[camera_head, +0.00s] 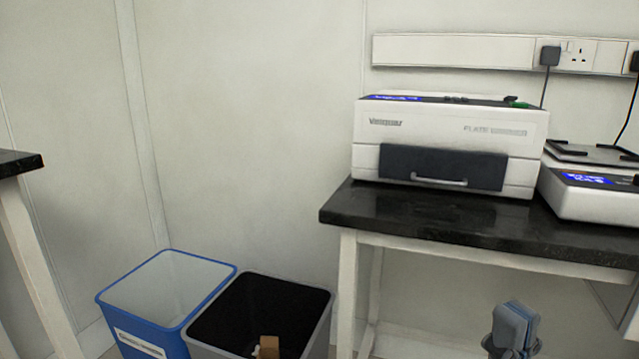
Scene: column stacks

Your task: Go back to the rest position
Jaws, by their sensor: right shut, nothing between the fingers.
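My right gripper (516,312) shows at the bottom right of the head view, in front of the open space under the black-topped bench (450,225). Its blue-grey fingers are together with nothing between them. It is apart from the bench top, lower in the picture. The rest of my right arm is cut off by the bottom edge. My left gripper is not in view.
A blue bin (112,308) and a grey bin (318,335) with a brown item inside stand left of the bench. A white plate machine (450,128) and another device (590,201) stand on the bench. Another bench (18,163) is at far left.

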